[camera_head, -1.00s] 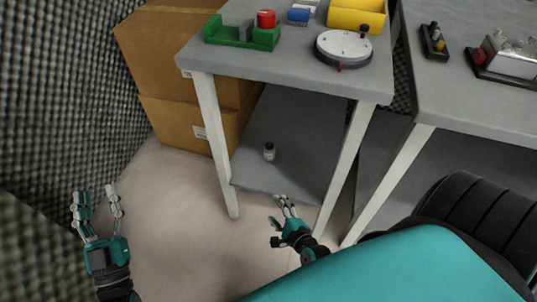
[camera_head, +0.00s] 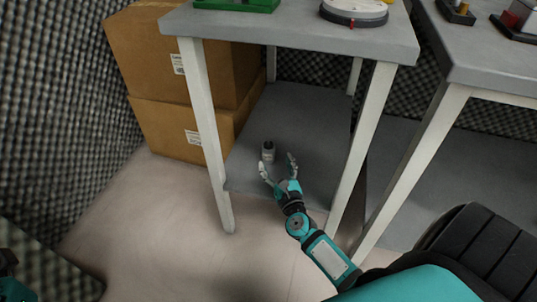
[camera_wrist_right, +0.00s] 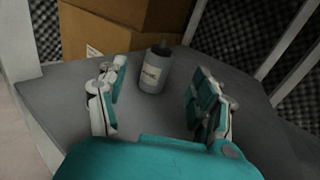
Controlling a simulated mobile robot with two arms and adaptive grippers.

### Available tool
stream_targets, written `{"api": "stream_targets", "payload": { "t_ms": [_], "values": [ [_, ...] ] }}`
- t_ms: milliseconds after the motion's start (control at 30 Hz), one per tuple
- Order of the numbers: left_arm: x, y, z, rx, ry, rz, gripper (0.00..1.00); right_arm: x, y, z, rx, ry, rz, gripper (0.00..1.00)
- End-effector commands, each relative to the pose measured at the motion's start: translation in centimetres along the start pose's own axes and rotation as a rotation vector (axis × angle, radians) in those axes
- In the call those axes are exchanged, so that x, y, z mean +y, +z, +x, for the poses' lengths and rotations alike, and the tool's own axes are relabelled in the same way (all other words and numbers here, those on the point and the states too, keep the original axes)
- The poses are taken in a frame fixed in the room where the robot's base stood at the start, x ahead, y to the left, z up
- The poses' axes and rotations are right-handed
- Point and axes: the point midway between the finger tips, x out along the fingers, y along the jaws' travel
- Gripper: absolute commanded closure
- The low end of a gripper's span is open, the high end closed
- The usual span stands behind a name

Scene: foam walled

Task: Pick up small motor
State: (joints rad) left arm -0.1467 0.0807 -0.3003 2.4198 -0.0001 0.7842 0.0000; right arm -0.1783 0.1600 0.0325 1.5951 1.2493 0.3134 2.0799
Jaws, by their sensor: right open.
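The small motor (camera_head: 268,152) looks like a small grey upright cylinder with a pale label and a narrow dark top. It stands on the grey lower shelf (camera_head: 300,120) of the table. My right gripper (camera_head: 277,163) is open and empty, low over the shelf, just on the near side of the motor. In the right wrist view the motor (camera_wrist_right: 153,72) shows beyond and between the spread fingers of the right gripper (camera_wrist_right: 162,85), nearer the left finger. I see no finger touching it. Only a scrap of my left arm shows at the lower left corner.
White table legs (camera_head: 205,135) stand left and right of the shelf, and the tabletop (camera_head: 290,32) hangs above it. Stacked cardboard boxes (camera_head: 180,90) stand behind on the left. A second table (camera_head: 490,65) is on the right. The shelf around the motor is bare.

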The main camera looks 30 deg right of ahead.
Motion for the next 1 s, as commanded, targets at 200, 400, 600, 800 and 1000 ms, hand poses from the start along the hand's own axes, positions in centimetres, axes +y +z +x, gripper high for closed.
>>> {"api": "stream_targets", "payload": {
  "t_ms": [200,400,600,800,1000],
  "values": [
    [0.0,0.0,0.1,0.014,0.005,0.002,0.6,0.0,-0.1,2.6,0.001,0.001,-0.001,0.33],
    [0.1,0.2,-0.2,0.014,0.007,0.002,0.6,0.1,-0.3,4.4,-0.001,0.0,0.0,0.33],
    [0.1,0.3,0.3,0.035,0.02,0.006,0.6,0.1,-0.4,7.3,0.0,0.0,-0.002,0.33],
    [0.2,0.0,1.0,0.055,0.025,0.007,0.6,0.1,-0.3,8.0,0.002,0.001,-0.002,0.33],
    [0.2,-0.1,1.0,0.058,0.025,0.007,0.6,0.1,-0.3,8.0,0.001,0.001,-0.002,0.42]
  ]
}}
